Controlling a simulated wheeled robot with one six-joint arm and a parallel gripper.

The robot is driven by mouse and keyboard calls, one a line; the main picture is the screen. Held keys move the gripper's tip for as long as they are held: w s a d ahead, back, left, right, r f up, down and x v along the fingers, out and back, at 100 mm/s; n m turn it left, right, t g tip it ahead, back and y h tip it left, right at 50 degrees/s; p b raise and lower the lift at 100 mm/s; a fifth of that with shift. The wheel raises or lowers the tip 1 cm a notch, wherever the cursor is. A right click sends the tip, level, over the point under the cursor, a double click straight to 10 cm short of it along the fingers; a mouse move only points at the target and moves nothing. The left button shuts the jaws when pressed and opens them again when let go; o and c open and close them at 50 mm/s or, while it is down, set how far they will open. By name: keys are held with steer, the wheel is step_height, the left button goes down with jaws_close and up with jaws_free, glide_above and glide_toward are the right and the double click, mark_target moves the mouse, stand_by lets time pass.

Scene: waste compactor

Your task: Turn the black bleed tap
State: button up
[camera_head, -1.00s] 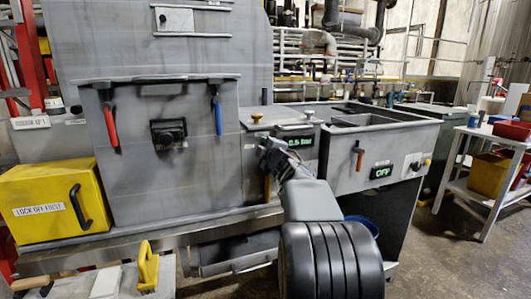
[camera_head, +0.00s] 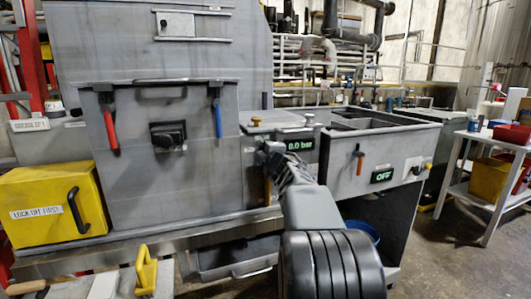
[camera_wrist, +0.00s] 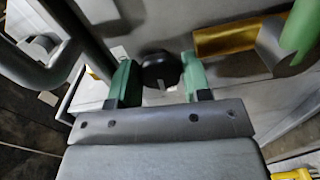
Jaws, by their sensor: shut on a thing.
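The black bleed tap (camera_wrist: 158,70) is a round black knob with a pale mark on its lower side. It sits between the two green fingers of my gripper (camera_wrist: 159,66) in the wrist view, and the gripper is shut on it. In the head view my gripper (camera_head: 272,158) is at the front of the grey machine, below and left of a pressure display (camera_head: 300,144) that reads 0.0 bar. The tap is hidden behind my gripper and arm in that view.
A red-handled lever (camera_head: 108,130) and a blue-handled lever (camera_head: 218,120) hang on the grey panel. A yellow lock-off box (camera_head: 40,212) is at left. An OFF display (camera_head: 382,176) and an orange handle (camera_head: 359,162) are at right. A brass pipe (camera_wrist: 225,37) runs beside the gripper.

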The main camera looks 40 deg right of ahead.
steer(key=o, duration=0.9)
steer(key=p+v, duration=0.1)
steer(key=v, duration=1.3)
steer(key=shift+p, duration=0.4)
steer(key=shift+w, duration=0.1)
